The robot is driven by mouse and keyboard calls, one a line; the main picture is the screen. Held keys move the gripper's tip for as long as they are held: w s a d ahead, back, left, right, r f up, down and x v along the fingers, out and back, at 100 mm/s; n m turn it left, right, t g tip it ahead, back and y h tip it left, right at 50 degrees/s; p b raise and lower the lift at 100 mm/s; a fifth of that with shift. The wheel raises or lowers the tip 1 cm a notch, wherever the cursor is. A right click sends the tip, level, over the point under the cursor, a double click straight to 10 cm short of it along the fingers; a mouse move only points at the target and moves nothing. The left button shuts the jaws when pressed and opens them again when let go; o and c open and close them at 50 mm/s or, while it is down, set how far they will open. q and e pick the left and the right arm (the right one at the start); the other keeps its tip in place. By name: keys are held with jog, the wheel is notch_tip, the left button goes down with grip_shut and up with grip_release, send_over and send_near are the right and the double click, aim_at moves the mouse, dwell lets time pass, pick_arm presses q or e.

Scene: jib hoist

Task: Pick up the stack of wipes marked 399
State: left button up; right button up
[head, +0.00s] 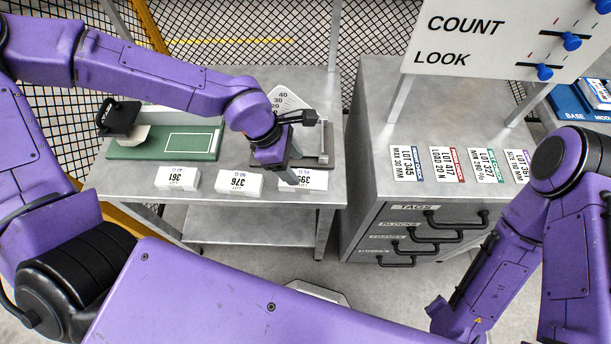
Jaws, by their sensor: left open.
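The stack of wipes marked 399 (317,182) is a small white block at the front edge of the left metal table, its label upside down to me. My left gripper (290,178) points down at this stack and is open. Its fingers cover part of the label, and I cannot tell whether they touch the stack. A stack marked 376 (240,184) and a stack marked 361 (178,179) stand to the left along the same edge. My right arm is at the right, but its gripper is not in view.
Behind the stacks are a green board (165,146) with a black-handled tool and a dial scale (287,100). A metal drawer cabinet (375,120) with several cards on top stands to the right, across a gap. A COUNT/LOOK panel (490,40) rises above it.

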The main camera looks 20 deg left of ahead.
aim_at(304, 178)
pick_arm(q)
jog(key=x, duration=0.5)
jog(key=shift+w+a+f, duration=0.15)
jog(key=shift+a+f, duration=0.15)
jog(key=shift+f, duration=0.05)
jog(key=shift+d+f, duration=0.3)
jog(key=shift+f, duration=0.05)
jog(key=c, duration=0.7)
jog(key=shift+c, duration=0.2)
jog(key=shift+r, duration=0.15)
